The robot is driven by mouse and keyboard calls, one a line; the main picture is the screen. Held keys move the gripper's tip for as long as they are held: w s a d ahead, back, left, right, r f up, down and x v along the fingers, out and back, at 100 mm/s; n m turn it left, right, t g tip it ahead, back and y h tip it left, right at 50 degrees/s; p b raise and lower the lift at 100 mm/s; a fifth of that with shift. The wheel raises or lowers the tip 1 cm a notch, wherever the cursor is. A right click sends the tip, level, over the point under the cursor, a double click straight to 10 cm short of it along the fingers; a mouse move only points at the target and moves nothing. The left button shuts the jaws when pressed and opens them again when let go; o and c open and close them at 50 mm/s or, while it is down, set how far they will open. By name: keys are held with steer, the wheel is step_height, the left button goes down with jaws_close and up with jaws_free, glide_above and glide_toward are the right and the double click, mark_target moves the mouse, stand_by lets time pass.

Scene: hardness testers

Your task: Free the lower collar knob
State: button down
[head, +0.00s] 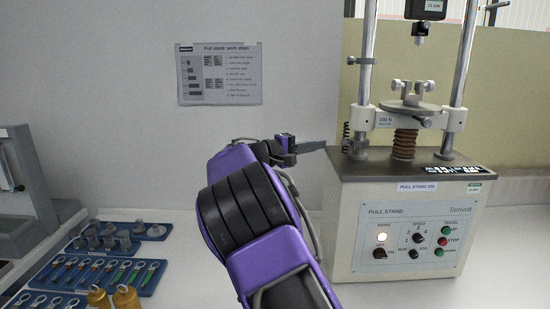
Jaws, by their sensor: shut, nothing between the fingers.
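The pull stand (408,225) stands on the bench at the right, with two upright steel columns. A white lower crosshead (385,118) joins the columns and carries a round plate with clamps (410,104). A small collar with a side knob (359,61) sits higher on the left column. I cannot clearly tell which small part is the lower collar knob. My gripper (322,146) is shut and empty, pointing right, just left of the stand's top and below the crosshead's left end. My purple arm hides part of the bench.
A black coiled cable (346,137) hangs beside the left column. Blue trays of fittings (90,275) and brass weights (127,298) lie at the lower left. A grey machine (35,190) stands at the far left. A sheet (219,74) hangs on the wall.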

mark_target(337, 161)
steer(key=d, duration=0.1)
steer(key=d+f+p, duration=0.1)
steer(key=d, duration=0.1)
steer(key=d+p, duration=0.1)
steer(key=d, duration=0.1)
steer(key=shift+d+f, duration=0.1)
steer(key=shift+f, duration=0.3)
steer(key=shift+d+r, duration=0.1)
steer(key=shift+d, duration=0.35)
steer(key=shift+w+r, duration=0.1)
steer(key=shift+w, duration=0.2)
stand_by(0.6)
steer(key=shift+r+b, duration=0.95)
steer(key=shift+b, duration=0.25)
stand_by(0.5)
steer(key=shift+b, duration=0.3)
